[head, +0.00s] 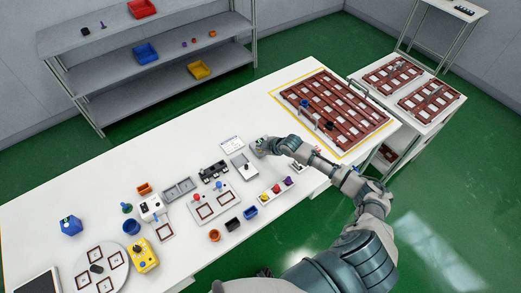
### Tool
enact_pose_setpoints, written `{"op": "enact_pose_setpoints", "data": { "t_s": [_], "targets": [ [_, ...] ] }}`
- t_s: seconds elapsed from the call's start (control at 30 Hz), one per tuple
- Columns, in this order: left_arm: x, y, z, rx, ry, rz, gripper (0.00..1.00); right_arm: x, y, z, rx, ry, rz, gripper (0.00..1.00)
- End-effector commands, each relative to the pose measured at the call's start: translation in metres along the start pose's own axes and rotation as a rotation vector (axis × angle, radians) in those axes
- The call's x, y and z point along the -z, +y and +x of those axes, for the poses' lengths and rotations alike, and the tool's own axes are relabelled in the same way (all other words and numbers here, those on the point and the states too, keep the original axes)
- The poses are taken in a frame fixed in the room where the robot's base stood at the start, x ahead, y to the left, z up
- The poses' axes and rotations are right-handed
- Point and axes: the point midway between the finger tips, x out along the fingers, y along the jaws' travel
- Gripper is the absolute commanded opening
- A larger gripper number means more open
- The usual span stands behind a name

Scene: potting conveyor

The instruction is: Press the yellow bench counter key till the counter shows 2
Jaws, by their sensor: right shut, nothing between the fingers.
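My right gripper (264,147) is shut and empty, low over the white bench (95,203) near its middle. A small dark and green patch shows right at its fingertips; I cannot tell if it is a counter display or part of the gripper. No digit can be read. A yellow box (143,257) with small knobs stands at the front left of the bench, well away from the gripper. I cannot clearly make out a yellow counter key; it may be hidden by the hand. My left gripper is not in view.
A pale tray (244,167) and a white card (232,143) lie left of the gripper. A panel with red and blue knobs (211,204) and a strip of coloured knobs (275,190) lie nearer. A brown slotted frame (345,107) fills the right end.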

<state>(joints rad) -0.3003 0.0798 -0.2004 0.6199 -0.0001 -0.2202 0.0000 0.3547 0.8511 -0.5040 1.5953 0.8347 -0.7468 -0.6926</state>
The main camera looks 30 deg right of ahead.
Motion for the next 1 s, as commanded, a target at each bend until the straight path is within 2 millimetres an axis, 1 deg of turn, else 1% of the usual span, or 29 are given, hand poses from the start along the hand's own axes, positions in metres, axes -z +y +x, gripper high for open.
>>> {"op": "enact_pose_setpoints", "data": {
  "t_s": [0.77,0.87,1.0],
  "targets": [
    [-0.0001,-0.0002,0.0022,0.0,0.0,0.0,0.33,-0.0036,-0.004,0.0051,0.001,-0.001,0.0,0.0],
    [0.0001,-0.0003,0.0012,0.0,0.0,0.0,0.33,-0.0032,-0.0035,0.0044,0.001,-0.001,0.0,0.0],
    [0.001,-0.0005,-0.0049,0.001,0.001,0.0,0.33,-0.0005,-0.0001,0.0,0.001,-0.002,0.0,0.0]
  ]
}}
